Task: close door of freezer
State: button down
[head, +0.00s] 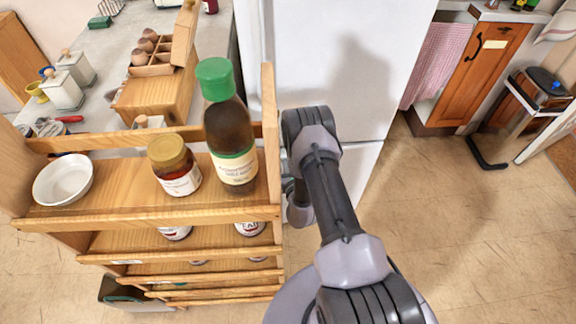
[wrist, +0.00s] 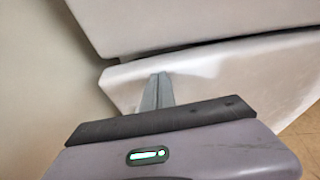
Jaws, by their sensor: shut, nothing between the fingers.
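A white fridge-freezer stands at the middle of the head view, with a large upper panel (head: 345,75) and a lower freezer door (head: 360,170) partly hidden behind my arm. In the wrist view the lower white panel (wrist: 250,75) lies under the upper one (wrist: 200,22), with a dark gap between them. My gripper (wrist: 157,78) is shut and empty, its fingertips in front of the lower panel near its left end. I cannot tell if they touch it, or how far the door stands open. In the head view my gripper is hidden by the arm and shelf.
A wooden shelf rack (head: 150,225) with a green-capped bottle (head: 228,130), a jar (head: 174,165) and a white bowl (head: 63,180) stands close left of my arm. An orange cabinet (head: 485,75) and a bin (head: 530,110) are at right. The tiled floor (head: 470,230) at right is clear.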

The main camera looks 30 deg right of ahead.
aim_at(284, 156)
jog(key=w, duration=0.2)
jog(key=w+d, duration=0.1)
jog(key=w, duration=0.1)
jog(key=shift+w+r, duration=0.1)
jog(key=shift+w, duration=0.1)
jog(key=shift+w+r, duration=0.15)
jog(key=shift+r, duration=0.15)
jog(key=shift+s+a+r+p, duration=0.1)
jog(key=shift+s+r+p, duration=0.1)
jog(key=shift+s+p, duration=0.35)
jog(key=f+p+v, duration=0.1)
jog(key=p+v, duration=0.6)
jog(key=v, duration=0.9)
jog(key=shift+s+a, duration=0.2)
jog(key=shift+s, duration=0.3)
